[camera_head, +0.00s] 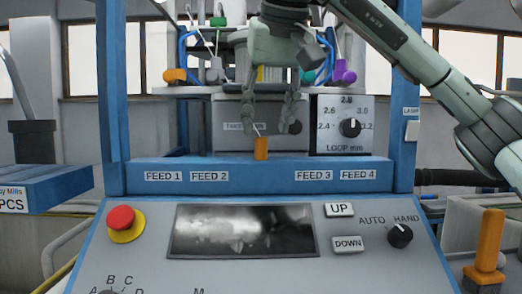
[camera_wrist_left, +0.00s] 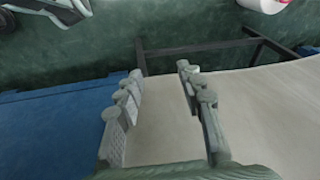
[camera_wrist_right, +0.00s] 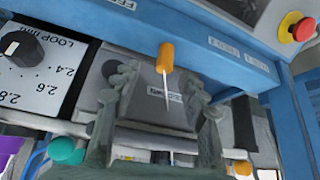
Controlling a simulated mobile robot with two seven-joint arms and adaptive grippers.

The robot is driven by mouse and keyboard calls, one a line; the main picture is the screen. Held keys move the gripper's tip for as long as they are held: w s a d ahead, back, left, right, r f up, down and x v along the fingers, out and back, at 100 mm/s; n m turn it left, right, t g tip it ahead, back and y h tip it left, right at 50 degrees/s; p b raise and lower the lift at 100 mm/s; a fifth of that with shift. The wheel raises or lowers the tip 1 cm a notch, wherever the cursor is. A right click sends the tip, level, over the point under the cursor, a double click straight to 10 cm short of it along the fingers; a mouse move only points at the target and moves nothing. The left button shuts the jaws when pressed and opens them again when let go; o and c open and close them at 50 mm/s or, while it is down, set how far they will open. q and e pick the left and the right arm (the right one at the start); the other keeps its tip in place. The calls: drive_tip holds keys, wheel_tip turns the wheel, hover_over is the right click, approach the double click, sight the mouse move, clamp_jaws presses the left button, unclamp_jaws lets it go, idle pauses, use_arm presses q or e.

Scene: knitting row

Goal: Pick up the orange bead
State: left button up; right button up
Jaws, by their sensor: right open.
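An orange bead (camera_head: 261,148) on a thin pale strand or stem stands at the front blue rail of the machine, below my right gripper. My right gripper (camera_head: 268,118) points down, with its fingers apart and empty. In the right wrist view the orange bead (camera_wrist_right: 165,57) lies just beyond the gap between the fingertips, its thin stem running back between the fingers. The bead looks apart from both fingers.
Other coloured beads, including an orange one (camera_head: 174,75) and a purple one (camera_head: 344,76), sit behind on the machine. A loop dial (camera_head: 350,128) and blue posts (camera_head: 404,130) flank the opening. A sloped panel (camera_head: 150,265) with a red button (camera_head: 121,218) lies in front.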

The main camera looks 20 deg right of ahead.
sight(261, 140)
drive_tip(key=x, duration=0.4)
drive_tip(key=shift+w+a+f, duration=0.1)
drive_tip(key=shift+a+f, duration=0.15)
drive_tip(key=shift+f, duration=0.15)
drive_tip(key=c, duration=0.9)
